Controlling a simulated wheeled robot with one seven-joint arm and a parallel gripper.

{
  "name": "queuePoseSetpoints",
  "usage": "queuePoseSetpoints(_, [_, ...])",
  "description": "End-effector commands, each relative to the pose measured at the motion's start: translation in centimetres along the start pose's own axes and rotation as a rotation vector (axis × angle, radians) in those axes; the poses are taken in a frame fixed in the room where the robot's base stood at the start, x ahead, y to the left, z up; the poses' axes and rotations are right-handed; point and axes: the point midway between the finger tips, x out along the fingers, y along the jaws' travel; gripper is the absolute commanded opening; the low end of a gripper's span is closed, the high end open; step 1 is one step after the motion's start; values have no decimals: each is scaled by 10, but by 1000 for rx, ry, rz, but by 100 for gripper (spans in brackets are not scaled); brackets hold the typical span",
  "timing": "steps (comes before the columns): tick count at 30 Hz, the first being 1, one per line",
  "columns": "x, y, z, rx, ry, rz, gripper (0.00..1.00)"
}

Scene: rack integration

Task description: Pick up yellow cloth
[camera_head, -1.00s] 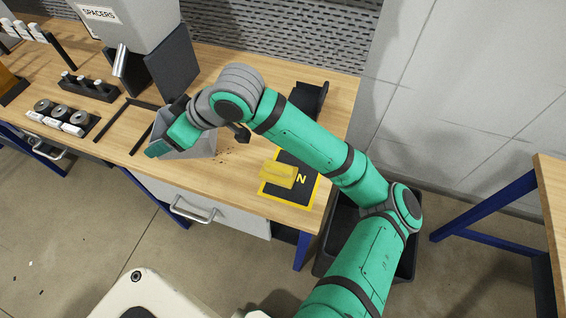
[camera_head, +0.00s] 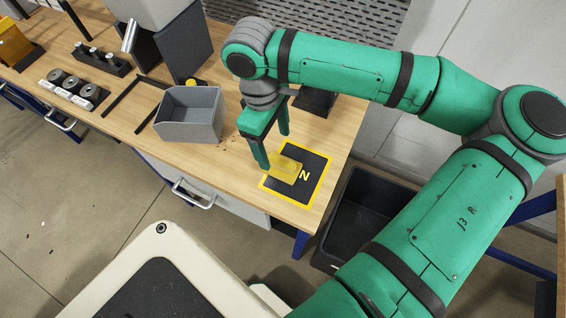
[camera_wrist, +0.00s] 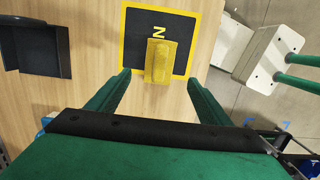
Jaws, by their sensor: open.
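The yellow cloth (camera_head: 286,170) is a small folded block. It lies on a black mat with a yellow border (camera_head: 306,188) near the right front of the workbench, covering part of the mat's lettering. In the wrist view the cloth (camera_wrist: 160,62) sits ahead of the fingertips, between their lines. My gripper (camera_head: 276,151) points down above the bench, beside and just over the cloth. In the wrist view my gripper (camera_wrist: 156,78) has its two fingers wide apart with nothing between them.
A grey open bin (camera_head: 190,116) stands left of my gripper. A black tray (camera_wrist: 40,48) lies on the bench behind the mat. A black floor bin (camera_head: 357,222) is right of the bench's end. Spools (camera_head: 73,84) sit at the left. Bare wood surrounds the mat.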

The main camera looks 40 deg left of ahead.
Motion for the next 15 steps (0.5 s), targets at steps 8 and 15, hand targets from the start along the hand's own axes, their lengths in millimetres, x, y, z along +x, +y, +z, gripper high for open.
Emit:
queuePoseSetpoints(8, [30, 0, 0, -1, 2, 0, 73])
queuePoseSetpoints(15, [53, 1, 7, 2, 1, -1, 73])
